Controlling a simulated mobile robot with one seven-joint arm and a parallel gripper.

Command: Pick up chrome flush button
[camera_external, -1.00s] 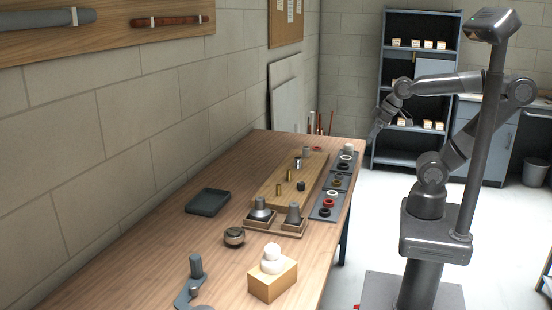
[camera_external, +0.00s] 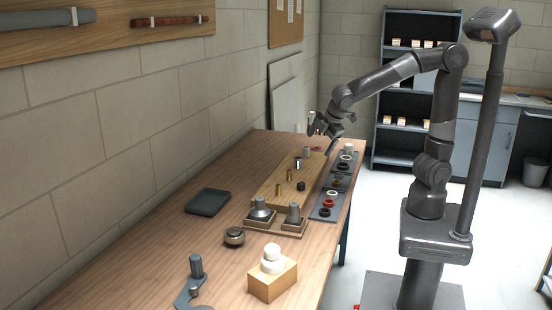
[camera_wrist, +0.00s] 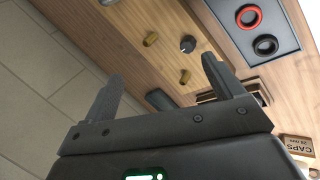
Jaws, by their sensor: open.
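A small shiny chrome piece (camera_external: 298,163) stands upright on the wooden board (camera_external: 268,193); it looks like the chrome flush button, but it is too small to be sure. In the wrist view a silvery piece (camera_wrist: 108,2) is cut off by the top edge; I cannot tell if it is the same one. My gripper (camera_external: 322,137) is above the far end of the bench, beyond the chrome piece and apart from it. In the wrist view my gripper (camera_wrist: 163,72) has its fingers wide apart with nothing between them.
Brass pieces (camera_external: 278,190) and a dark knob (camera_external: 301,186) share the board. A grey tray (camera_external: 313,214) with red and black rings lies along the right side.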

